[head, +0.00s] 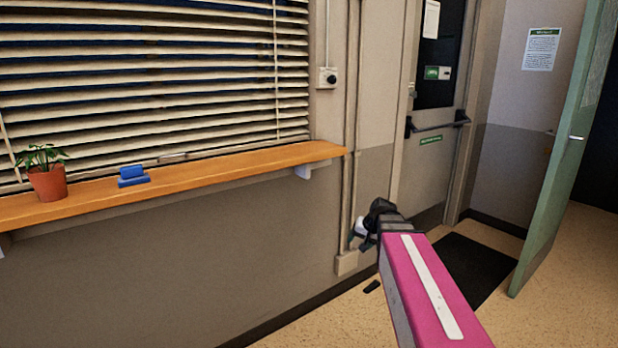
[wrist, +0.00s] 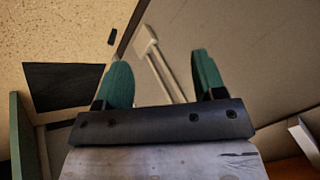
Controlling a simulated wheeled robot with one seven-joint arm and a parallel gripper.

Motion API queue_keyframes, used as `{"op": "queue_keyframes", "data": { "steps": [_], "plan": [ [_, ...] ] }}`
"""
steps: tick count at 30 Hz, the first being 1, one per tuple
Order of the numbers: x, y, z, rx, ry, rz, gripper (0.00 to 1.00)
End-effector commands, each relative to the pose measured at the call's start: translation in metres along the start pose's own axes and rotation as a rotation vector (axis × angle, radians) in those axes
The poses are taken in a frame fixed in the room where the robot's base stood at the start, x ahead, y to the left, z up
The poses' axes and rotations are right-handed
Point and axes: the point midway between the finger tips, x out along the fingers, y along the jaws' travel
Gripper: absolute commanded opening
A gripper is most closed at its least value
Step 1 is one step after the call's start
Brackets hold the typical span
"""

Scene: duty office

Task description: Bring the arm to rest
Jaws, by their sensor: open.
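My arm, with a pink link, reaches forward from the lower right of the head view. My gripper (head: 362,236) is at its far end, low in front of the wall and beyond the right end of the shelf; it is partly hidden by the arm's dark wrist. In the wrist view, the two green fingers of my gripper (wrist: 162,85) stand wide apart with nothing between them. Behind them are the wall and a pale conduit (wrist: 158,62).
A wooden shelf (head: 230,172) under the blinds holds a potted plant (head: 46,178) and a blue object (head: 133,178). A grey door (head: 425,165) and an open green door (head: 562,160) stand at right. A dark mat (head: 465,262) and a small dark object (head: 371,286) lie on the floor.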

Motion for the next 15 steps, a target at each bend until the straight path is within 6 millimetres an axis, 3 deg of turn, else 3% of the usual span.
{"op": "queue_keyframes", "data": {
  "steps": [1, 9, 15],
  "plan": [
    [0.012, 0.008, 0.025, -0.015, -0.04, 0.037, 0.64],
    [0.057, 0.051, 0.127, -0.11, -0.225, 0.234, 0.64],
    [0.069, 0.073, 0.174, -0.164, -0.316, 0.331, 0.64]
  ]
}}
